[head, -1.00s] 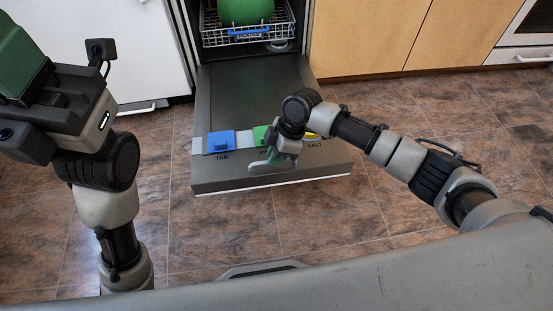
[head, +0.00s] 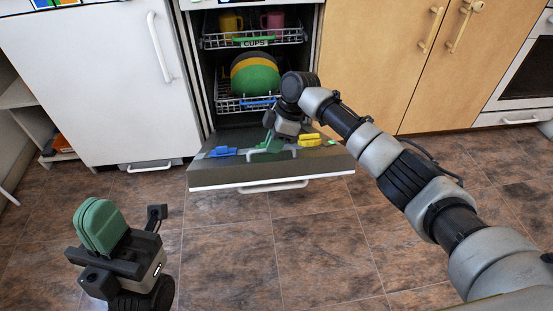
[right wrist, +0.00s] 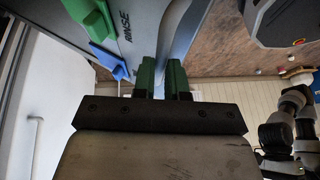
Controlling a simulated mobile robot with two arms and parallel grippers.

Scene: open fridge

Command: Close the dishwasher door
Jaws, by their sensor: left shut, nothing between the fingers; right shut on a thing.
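The dishwasher door (head: 235,172) is partly raised and tilted toward me, its free edge and white handle (head: 275,187) facing front. My left gripper (head: 100,226) is shut and empty at lower left, over the floor and away from the door. The dishwasher's cavity (head: 240,118) is open behind the door.
The upper rack (head: 215,41) holds cups. The lower rack (head: 225,103) holds round green and yellow dishes. Both sit inside the cavity. A white fridge front (head: 90,85) stands on the left and wooden cabinets (head: 375,70) on the right. The tiled floor in front is clear.

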